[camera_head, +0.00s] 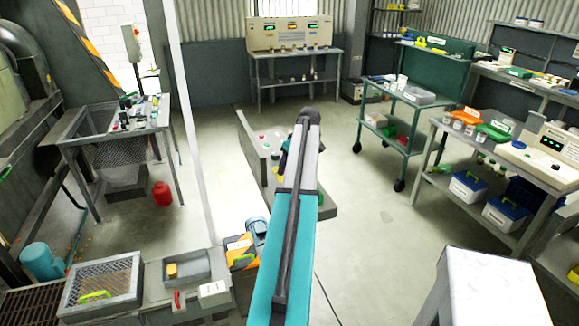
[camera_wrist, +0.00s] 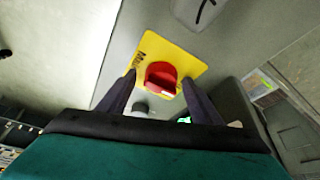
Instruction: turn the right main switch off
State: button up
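A red rotary main switch (camera_wrist: 162,77) sits on a yellow plate (camera_wrist: 172,50) with dark lettering, fixed to a grey panel in the wrist view. My gripper (camera_wrist: 158,79) is open, with one dark finger on each side of the red knob. The fingertips overlap the plate's edges in the picture, and a gap shows between each finger and the knob. I cannot tell how far the tips are from the plate. In the head view my arm reaches to a low grey console (camera_head: 262,150); the red knob is hidden there, with a bit of yellow (camera_head: 277,173) showing.
A white and a green part (camera_wrist: 184,119) show below the knob in the wrist view. A metal bench (camera_head: 117,133) stands left, a green trolley (camera_head: 398,112) and a workbench (camera_head: 440,128) right. Open floor (camera_head: 365,220) lies right of the console.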

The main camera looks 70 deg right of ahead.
jog(key=shift+r, duration=0.2)
jog(key=b+v, duration=0.3)
jog(key=v, duration=1)
jog(key=shift+r, duration=0.2)
jog(key=shift+s+a, duration=0.1)
jog(key=shift+s, duration=0.05)
dwell(0.3)
